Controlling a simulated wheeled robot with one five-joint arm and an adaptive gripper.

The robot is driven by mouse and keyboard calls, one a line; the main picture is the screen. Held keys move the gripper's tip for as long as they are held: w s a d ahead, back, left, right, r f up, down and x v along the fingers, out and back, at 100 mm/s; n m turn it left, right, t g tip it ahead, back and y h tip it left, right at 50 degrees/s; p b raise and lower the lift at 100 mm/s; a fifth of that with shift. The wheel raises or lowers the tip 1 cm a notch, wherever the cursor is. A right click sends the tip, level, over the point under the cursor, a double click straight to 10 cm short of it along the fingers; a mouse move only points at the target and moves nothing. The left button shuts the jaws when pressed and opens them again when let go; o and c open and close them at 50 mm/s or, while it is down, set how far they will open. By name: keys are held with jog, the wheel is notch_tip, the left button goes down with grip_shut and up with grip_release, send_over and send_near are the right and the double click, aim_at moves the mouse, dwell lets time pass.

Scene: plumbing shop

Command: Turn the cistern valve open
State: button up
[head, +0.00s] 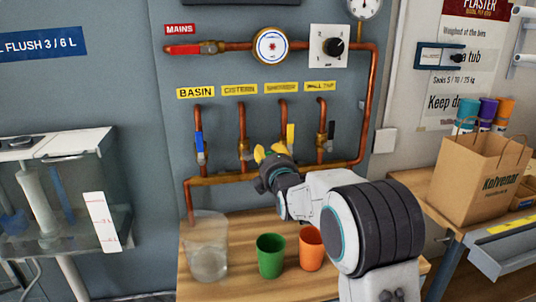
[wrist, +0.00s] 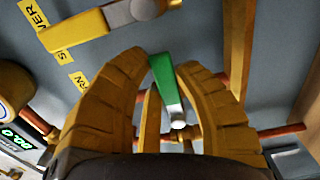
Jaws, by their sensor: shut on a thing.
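The cistern valve (head: 244,150) is on the second vertical copper pipe under the yellow CISTERN label (head: 240,89). Its green lever (wrist: 163,80) shows in the wrist view, at a steep angle to the yellow lever beside it. My gripper (head: 268,152) reaches the valve from the right in the head view, and its yellow fingers hide the green lever there. In the wrist view my gripper (wrist: 165,63) is shut on the green lever, with a finger on each side.
The shower valve's yellow lever (head: 290,136) is close to my fingers, also in the wrist view (wrist: 80,32). The basin valve's blue lever (head: 200,146) is to the left. A green cup (head: 270,256), orange cup (head: 311,249) and clear container (head: 208,260) stand on the bench below.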

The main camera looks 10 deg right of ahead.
grip_shut()
